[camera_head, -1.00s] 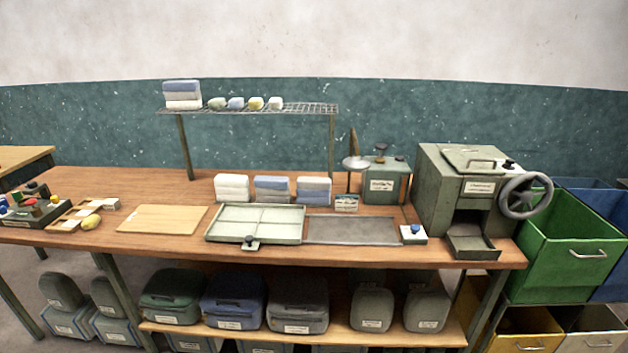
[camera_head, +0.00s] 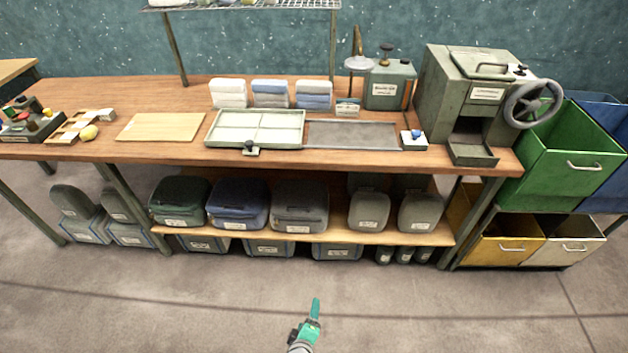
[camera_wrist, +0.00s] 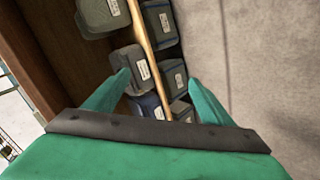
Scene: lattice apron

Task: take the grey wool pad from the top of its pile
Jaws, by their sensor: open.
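Three small piles of folded pads stand side by side at the back of the bench: a whitish pile (camera_head: 229,94), a blue-and-white pile (camera_head: 271,94) and another blue-and-white pile (camera_head: 313,95). No pad is clearly grey at this size, so I cannot tell which is the grey wool pad. My gripper (camera_head: 314,308), with green fingers, is low in front of the bench, well apart from the piles. In the wrist view my gripper (camera_wrist: 158,80) is open, with nothing held between its fingers. The piles are not in the wrist view.
The wooden bench (camera_head: 160,152) carries a partitioned tray (camera_head: 255,128), a cutting board (camera_head: 160,127) and a press with a handwheel (camera_head: 470,95). A wire rack (camera_head: 240,5) stands above the piles. The floor in front is clear.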

